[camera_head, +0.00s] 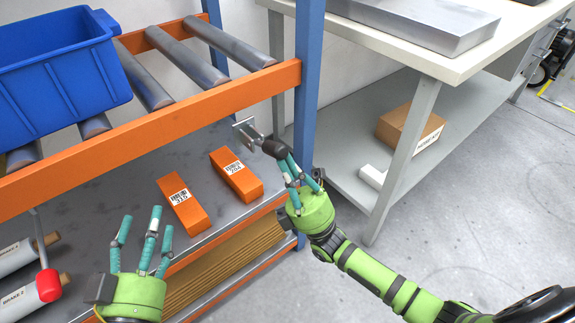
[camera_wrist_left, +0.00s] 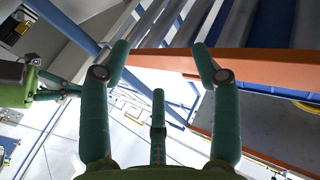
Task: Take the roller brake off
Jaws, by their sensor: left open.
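A metal piece with a small bracket and a dark rounded handle (camera_head: 275,148) is in the head view, below the orange beam and close to the blue post. It may be the roller brake, but I cannot tell for sure. My right gripper (camera_head: 298,178) has its fingers around the handle, and the bracket end points away from it. My left gripper (camera_head: 142,228) is open and empty in front of the lower shelf. The left wrist view shows its spread fingers (camera_wrist_left: 158,75) with nothing between them. A red-knobbed lever (camera_head: 48,285) hangs at the lower left.
Two orange boxes (camera_head: 183,205) (camera_head: 236,175) lie on the lower shelf. A blue bin (camera_head: 62,80) stands on the rollers (camera_head: 190,55) behind the orange beam (camera_head: 150,135). White rolls (camera_head: 20,297) are at lower left. A workbench (camera_head: 400,45) stands at right.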

